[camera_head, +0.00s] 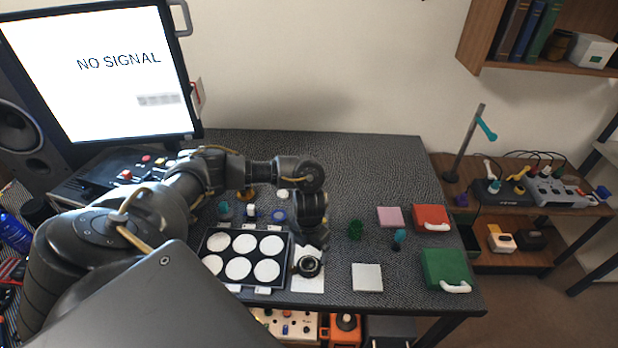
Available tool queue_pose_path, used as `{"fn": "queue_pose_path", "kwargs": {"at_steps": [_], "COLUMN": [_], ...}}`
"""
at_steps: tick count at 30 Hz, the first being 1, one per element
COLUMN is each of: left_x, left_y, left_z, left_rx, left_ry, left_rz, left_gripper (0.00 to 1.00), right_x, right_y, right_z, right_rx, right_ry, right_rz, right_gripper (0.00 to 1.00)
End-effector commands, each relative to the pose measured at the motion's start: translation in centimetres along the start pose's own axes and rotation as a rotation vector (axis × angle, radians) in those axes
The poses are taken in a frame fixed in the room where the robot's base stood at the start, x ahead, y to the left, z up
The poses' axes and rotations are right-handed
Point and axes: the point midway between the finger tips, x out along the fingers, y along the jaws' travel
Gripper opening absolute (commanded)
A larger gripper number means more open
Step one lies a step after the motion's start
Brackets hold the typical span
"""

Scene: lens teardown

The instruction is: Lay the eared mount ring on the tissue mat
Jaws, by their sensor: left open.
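My left gripper (314,240) hangs from an arm that reaches in from the left, over the middle of the table. It is open, just above and behind a black round lens-like part (308,267) with a ring-shaped rim. That part stands on a white sheet (308,285); I cannot tell whether ears show on its rim. Whether the gripper touches it is unclear. A separate white square mat (367,287) lies bare to the right. I cannot tell which white piece is the tissue mat. My right gripper is not in view.
A black tray with several white round wells (292,240) lies left of the sheet. A blue ring (279,215) lies behind it. A green piece (355,230), pink block (390,217), red case (432,218) and green case (446,269) stand right. Free table lies behind the pink block.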

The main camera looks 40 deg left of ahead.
Motion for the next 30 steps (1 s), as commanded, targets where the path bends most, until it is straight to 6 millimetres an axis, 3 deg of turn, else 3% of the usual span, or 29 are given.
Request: {"fn": "queue_pose_path", "kwargs": {"at_steps": [3,9,26,30], "left_x": [-2.2,-3.4,-3.4,-2.7], "left_y": [0.1,0.0,0.0,-1.9], "left_z": [0.1,0.0,0.0,-0.2], "left_rx": [0.001,0.000,-0.001,-0.009], "left_ry": [-0.004,-0.001,0.000,-0.019], "left_rz": [0.001,0.001,0.000,-0.035], "left_gripper": [0.93,0.93,0.93,0.93], "right_x": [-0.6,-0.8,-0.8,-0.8], "right_y": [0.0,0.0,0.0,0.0], "right_z": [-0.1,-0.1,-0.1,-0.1], "right_rx": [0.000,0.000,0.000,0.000], "right_ry": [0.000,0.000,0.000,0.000], "right_rz": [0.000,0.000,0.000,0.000], "right_gripper": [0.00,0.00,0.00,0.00]}}
